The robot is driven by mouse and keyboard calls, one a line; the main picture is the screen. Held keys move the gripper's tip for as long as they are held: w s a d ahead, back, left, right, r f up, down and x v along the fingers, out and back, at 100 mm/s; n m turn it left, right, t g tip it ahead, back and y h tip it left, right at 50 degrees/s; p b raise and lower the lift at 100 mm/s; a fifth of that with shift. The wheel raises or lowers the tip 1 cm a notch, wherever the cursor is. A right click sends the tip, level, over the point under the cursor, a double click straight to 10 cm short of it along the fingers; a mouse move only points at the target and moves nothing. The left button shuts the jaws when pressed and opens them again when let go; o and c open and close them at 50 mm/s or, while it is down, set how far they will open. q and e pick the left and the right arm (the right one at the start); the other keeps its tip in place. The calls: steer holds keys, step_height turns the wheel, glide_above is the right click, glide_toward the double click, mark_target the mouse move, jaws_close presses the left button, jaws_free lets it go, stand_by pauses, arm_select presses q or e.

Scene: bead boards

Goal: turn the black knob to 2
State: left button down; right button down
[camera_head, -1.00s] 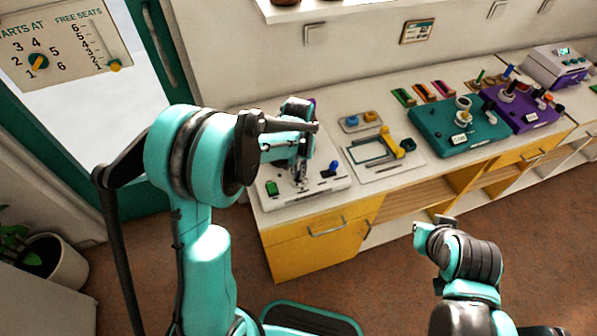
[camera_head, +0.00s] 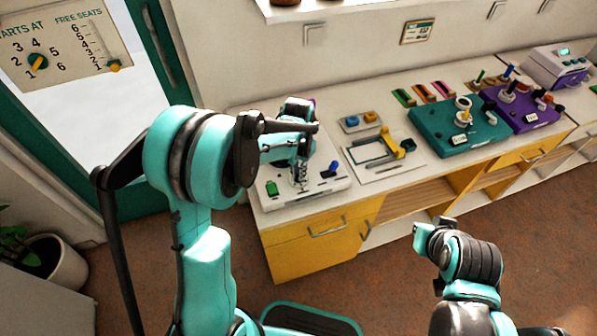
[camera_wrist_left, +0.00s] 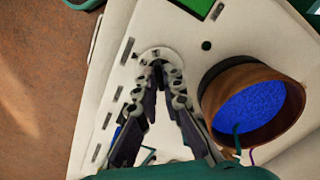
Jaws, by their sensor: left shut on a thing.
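My left gripper (camera_head: 300,184) points down over the pale board (camera_head: 318,186) on the counter. In the left wrist view its fingertips (camera_wrist_left: 158,62) close together at a round pale dial (camera_wrist_left: 147,56) on that board. The black knob is hidden between the fingertips, and I cannot read its pointer or the number 2. My right gripper, at the end of the right arm in the lower right of the head view, is well away from the board; its fingers are too unclear to judge.
In the left wrist view a brown round cup with a blue inside (camera_wrist_left: 252,108) stands close right of the fingers. A teal board (camera_head: 437,128) and a purple board (camera_head: 535,118) stand farther right.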

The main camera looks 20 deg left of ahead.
arm_select(q)
steer(key=c, duration=1.7)
jaws_free()
step_height(320, 180, up, 12)
steer(key=s+a+n+t, duration=0.1)
steer(key=s+t, duration=0.1)
steer(key=s, duration=0.3)
steer(key=s+r+n+t, duration=0.1)
steer(key=s+t, duration=0.1)
steer(key=s, duration=0.4)
steer(key=s+a+r+n+t, duration=0.1)
steer(key=s+t, duration=0.2)
steer(key=s, duration=0.3)
steer(key=shift+s+a, duration=0.25)
steer(key=shift+a, duration=0.05)
